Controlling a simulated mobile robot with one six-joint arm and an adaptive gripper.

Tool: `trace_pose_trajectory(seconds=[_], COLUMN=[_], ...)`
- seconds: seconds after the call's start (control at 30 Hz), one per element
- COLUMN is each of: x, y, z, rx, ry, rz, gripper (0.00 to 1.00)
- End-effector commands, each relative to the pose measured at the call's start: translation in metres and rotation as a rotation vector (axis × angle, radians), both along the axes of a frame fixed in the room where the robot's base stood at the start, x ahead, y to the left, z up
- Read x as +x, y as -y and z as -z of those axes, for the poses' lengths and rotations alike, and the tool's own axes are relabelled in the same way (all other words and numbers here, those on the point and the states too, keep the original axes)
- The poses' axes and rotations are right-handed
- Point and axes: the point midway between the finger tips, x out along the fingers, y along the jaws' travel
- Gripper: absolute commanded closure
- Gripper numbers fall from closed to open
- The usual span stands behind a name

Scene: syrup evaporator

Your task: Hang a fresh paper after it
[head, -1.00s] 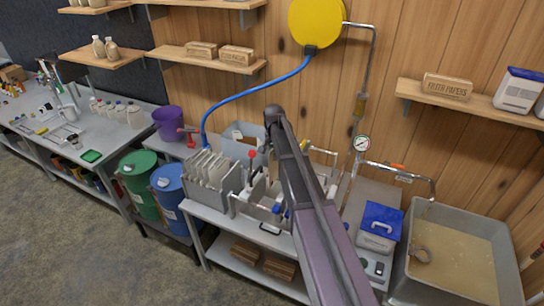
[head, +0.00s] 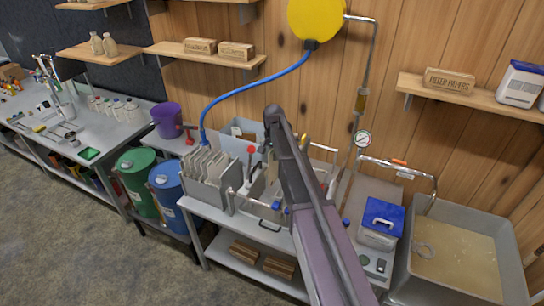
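A wooden box labelled "filter papers" (head: 450,80) sits on the right wall shelf. A grey filter unit (head: 208,192) on the middle bench holds several upright pale sheets or plates (head: 205,163) in a row at its left end. My arm reaches up from the bottom edge over the right part of this unit. My gripper is near the arm's far end, mostly hidden behind the arm. Its fingers, and anything in them, cannot be made out. A grey bin (head: 238,131) stands behind the pale plates.
A blue-lidded box (head: 381,222) and a wide pan of tan liquid (head: 460,262) stand to the right. Green (head: 137,180) and blue (head: 166,188) drums stand left of the bench. A blue hose (head: 250,91) and a pressure gauge (head: 362,139) are behind. The floor at front left is clear.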

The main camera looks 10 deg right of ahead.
Motion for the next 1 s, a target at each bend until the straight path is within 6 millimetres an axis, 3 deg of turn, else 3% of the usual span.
trace_pose_trajectory(seconds=[1.0], x=[-0.001], y=[-0.002], z=[0.084], rx=[0.000], ry=[0.000], rz=[-0.002], gripper=[1.00])
